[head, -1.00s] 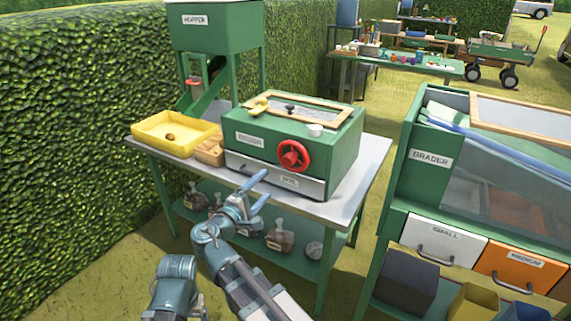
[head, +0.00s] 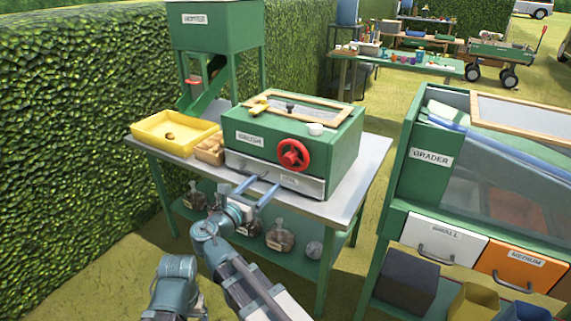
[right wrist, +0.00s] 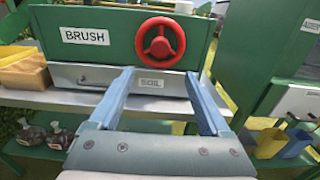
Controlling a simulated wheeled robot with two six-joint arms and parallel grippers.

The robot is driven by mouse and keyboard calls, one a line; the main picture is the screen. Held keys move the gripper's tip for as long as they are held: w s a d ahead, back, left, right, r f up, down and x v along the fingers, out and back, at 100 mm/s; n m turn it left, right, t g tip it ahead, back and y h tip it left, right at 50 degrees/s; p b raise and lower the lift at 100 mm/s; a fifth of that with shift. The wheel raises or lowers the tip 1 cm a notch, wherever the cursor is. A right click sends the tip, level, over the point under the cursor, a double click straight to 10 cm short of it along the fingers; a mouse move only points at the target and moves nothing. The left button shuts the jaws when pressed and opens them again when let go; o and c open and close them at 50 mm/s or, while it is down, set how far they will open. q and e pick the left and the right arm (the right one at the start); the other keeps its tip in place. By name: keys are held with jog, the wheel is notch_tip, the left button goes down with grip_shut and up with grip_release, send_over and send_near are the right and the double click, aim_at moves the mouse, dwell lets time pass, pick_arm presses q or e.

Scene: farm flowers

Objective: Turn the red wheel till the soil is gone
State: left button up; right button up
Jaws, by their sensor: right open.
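The green brush machine (head: 340,150) stands on a metal-topped table. Its red wheel (head: 293,155) is on the front face and also shows in the right wrist view (right wrist: 160,41). Below the wheel is a pale drawer labelled SOIL (right wrist: 150,82). My right gripper (head: 260,184) is in front of the drawer, below and left of the wheel. Its two blue fingers are spread with nothing between them, and they also show in the right wrist view (right wrist: 158,80). The wheel is apart from the fingers. The drawer's inside is hidden. My left gripper is not in view.
A yellow tray (head: 150,144) with a brown bulb and a wooden box (head: 210,150) sit left of the machine. The hopper (head: 215,35) stands behind them. The grader (head: 430,158) is close on the right. Jars stand on the lower shelf.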

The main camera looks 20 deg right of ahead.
aim_at(287, 162)
jog(key=x, duration=1.3)
jog(key=shift+d, duration=0.15)
grip_shut()
